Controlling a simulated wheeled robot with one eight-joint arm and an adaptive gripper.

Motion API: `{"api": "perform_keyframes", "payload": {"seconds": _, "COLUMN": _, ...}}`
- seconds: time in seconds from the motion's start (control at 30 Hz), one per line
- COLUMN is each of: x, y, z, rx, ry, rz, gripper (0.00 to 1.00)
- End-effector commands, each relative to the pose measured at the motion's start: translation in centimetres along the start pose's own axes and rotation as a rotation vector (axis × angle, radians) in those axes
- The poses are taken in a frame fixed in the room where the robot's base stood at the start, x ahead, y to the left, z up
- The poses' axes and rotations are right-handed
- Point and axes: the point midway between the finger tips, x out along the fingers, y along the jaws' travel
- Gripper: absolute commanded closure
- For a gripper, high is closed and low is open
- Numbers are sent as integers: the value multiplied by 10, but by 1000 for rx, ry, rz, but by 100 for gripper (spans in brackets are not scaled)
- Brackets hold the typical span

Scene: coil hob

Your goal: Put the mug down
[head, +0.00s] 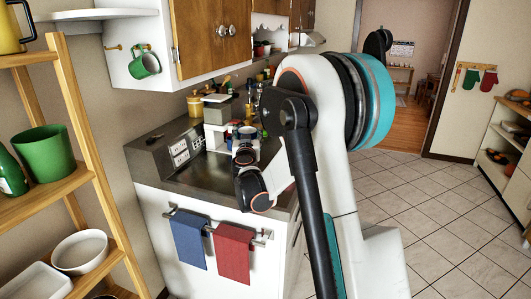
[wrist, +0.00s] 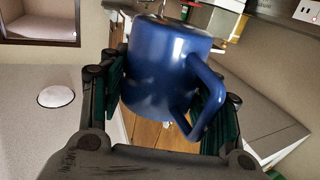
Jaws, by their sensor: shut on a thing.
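A blue mug (wrist: 160,60) with a large handle on its right side is between the two fingers of my gripper (wrist: 163,88) in the wrist view. The gripper is shut on it, and the mug looks tilted in that view. A counter surface shows behind it, but I cannot tell how far the mug is from it. In the head view my gripper (head: 246,132) is over the dark countertop (head: 196,172), mostly hidden behind my arm. The mug is too small there to make out clearly.
Canisters and a pale box (head: 217,110) stand at the back of the counter, near wall sockets (head: 180,152). Blue and red towels (head: 233,246) hang at the front. A wooden shelf (head: 90,130) stands left.

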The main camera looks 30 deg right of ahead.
Motion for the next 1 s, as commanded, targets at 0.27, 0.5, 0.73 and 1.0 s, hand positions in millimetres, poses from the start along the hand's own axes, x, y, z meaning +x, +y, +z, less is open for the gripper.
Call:
{"api": "perform_keyframes", "payload": {"seconds": 0.27, "x": 0, "y": -1, "z": 70, "rx": 0, "ry": 0, "rz": -2, "gripper": 78}}
{"api": "perform_keyframes", "payload": {"seconds": 0.5, "x": 0, "y": -1, "z": 120, "rx": 0, "ry": 0, "rz": -2, "gripper": 78}}
{"api": "perform_keyframes", "payload": {"seconds": 0.73, "x": 0, "y": -1, "z": 138, "rx": 0, "ry": 0, "rz": -2, "gripper": 78}}
{"api": "perform_keyframes", "payload": {"seconds": 1.0, "x": 0, "y": -1, "z": 167, "rx": 0, "ry": 0, "rz": -2, "gripper": 78}}
